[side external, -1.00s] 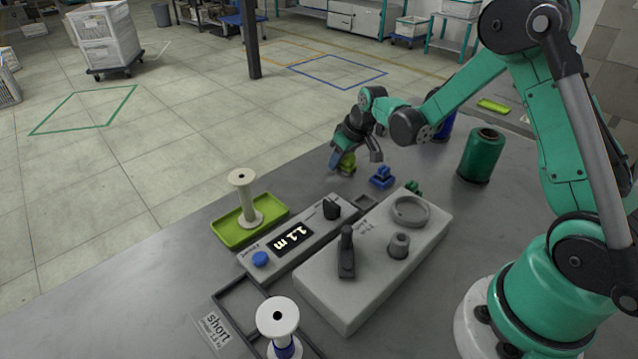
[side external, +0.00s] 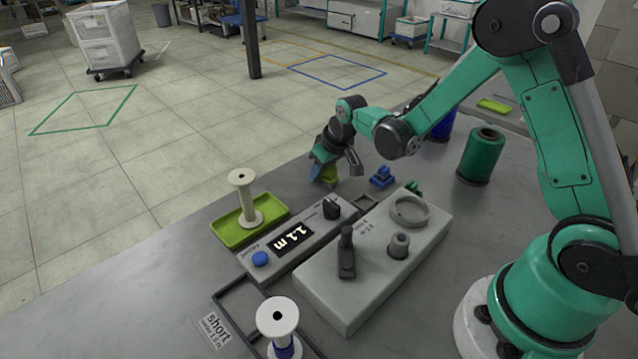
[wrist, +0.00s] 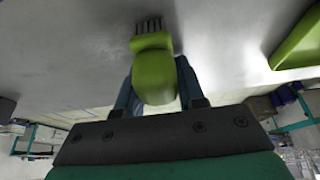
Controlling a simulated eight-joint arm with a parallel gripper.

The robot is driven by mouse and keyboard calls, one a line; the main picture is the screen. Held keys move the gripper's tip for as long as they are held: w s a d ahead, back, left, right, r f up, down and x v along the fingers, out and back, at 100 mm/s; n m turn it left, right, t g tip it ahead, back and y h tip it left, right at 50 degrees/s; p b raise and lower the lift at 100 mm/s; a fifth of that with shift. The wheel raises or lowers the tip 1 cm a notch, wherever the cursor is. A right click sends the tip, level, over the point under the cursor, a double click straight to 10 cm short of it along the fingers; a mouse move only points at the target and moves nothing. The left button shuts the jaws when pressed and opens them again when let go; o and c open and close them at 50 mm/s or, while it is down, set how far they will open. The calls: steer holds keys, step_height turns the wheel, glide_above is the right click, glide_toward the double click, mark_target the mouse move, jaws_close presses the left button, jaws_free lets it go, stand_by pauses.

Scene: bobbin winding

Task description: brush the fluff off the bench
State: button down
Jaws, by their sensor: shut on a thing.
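My gripper (side external: 322,172) is shut on a small lime-green brush (side external: 331,172) at the back of the grey bench (side external: 160,285). In the wrist view, the brush (wrist: 153,72) sits between my blue fingers, with its dark bristles (wrist: 148,25) pointing away from my gripper and over the bench surface. I cannot tell whether the bristles touch the bench. A faint pale smudge (wrist: 92,45) shows on the bench left of the bristles; I cannot tell whether it is fluff. No clear tuft of fluff shows in the side view.
A lime tray (side external: 272,211) with a cream bobbin (side external: 243,200) stands left of the meter box (side external: 310,235). The grey winder (side external: 340,300), blue clips (side external: 381,178) and green thread spool (side external: 482,156) are nearby. A bobbin with blue thread (side external: 279,325) stands at the front.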

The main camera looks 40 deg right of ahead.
steer(key=shift+d, duration=2.75)
step_height(320, 180, up, 8)
steer(key=shift+r, duration=0.15)
